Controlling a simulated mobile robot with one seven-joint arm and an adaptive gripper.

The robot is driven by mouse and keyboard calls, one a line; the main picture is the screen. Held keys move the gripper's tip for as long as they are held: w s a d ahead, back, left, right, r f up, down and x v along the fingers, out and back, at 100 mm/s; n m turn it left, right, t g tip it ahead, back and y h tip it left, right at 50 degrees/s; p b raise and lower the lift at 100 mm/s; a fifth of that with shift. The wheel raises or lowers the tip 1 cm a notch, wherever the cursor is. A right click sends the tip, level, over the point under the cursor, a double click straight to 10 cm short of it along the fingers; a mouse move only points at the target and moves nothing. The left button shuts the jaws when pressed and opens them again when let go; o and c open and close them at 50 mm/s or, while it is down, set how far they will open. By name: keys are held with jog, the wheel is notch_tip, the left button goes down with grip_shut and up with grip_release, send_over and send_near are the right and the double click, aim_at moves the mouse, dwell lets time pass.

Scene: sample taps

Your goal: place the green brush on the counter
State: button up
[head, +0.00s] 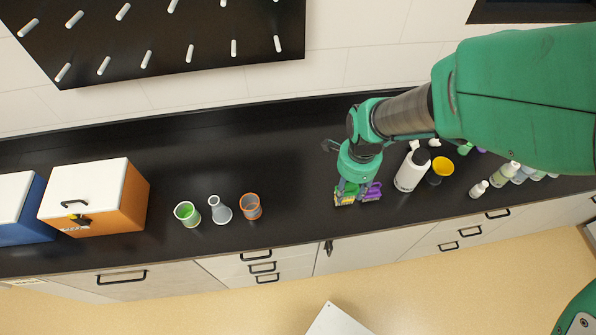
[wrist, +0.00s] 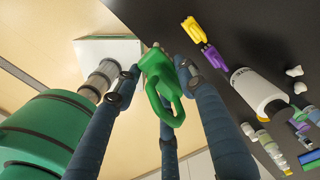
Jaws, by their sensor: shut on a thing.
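The green brush (wrist: 160,78), with a looped handle, is held between the blue fingers of my gripper (wrist: 157,70) in the wrist view. The beige floor and cabinet fronts show behind it, close to the counter's edge. In the head view my gripper (head: 358,186) is low over the front part of the black counter (head: 300,180); the green brush cannot be told apart from my green wrist there. A yellow brush (head: 344,199) and a purple brush (head: 372,192) show beside my gripper. Both lie on the counter (wrist: 258,30) in the wrist view. Contact between the green brush and the counter cannot be seen.
A white bottle (head: 408,174) and a yellow cup (head: 441,167) stand right of my gripper, with several small bottles beyond. A green beaker (head: 187,214), a grey flask (head: 220,212) and an orange beaker (head: 250,207) stand left. Bare counter lies between these beakers and my gripper.

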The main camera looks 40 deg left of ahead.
jog(key=s+d+f, duration=0.1)
jog(key=s, duration=0.9)
notch_tip(320, 180, down, 16)
jog(key=shift+w+d, duration=0.2)
jog(key=shift+r, duration=0.1)
jog(key=w+a, duration=0.3)
jog(key=a, duration=0.1)
jog(key=w+a+f+p, duration=0.1)
jog(key=w+a, duration=0.2)
jog(key=w, duration=0.1)
jog(key=w+a+p, duration=0.1)
jog(key=w+a, duration=0.3)
jog(key=shift+a+f, duration=0.3)
jog(key=shift+a, duration=0.05)
dwell(0.4)
jog(key=shift+f+p, duration=0.5)
jog(key=shift+f, duration=1.25)
jog(key=shift+f, duration=0.15)
